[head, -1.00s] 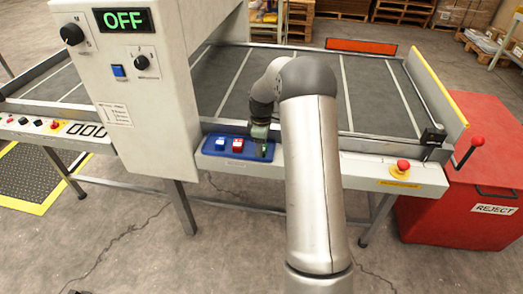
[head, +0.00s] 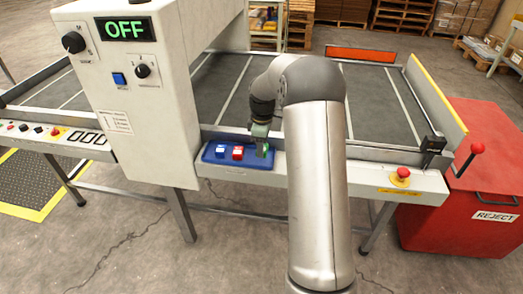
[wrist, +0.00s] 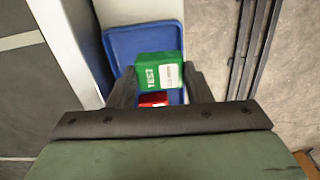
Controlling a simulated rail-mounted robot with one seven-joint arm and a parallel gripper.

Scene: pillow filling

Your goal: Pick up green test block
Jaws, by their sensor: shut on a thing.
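The green test block (wrist: 160,72), marked TEST with a white label, sits between the two fingers of my gripper (wrist: 160,86) in the wrist view. The fingers are shut on its sides. In the head view my gripper (head: 262,146) is at the right end of the blue tray (head: 210,159), and my arm partly hides that end. I cannot tell how far the green block is clear of the tray floor.
A blue block (head: 220,150) and the red block stand in the tray, on the conveyor's front ledge. A white control cabinet (head: 140,100) reading OFF rises at left. A red stop button (head: 403,172) and a red REJECT bin (head: 470,190) are at right.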

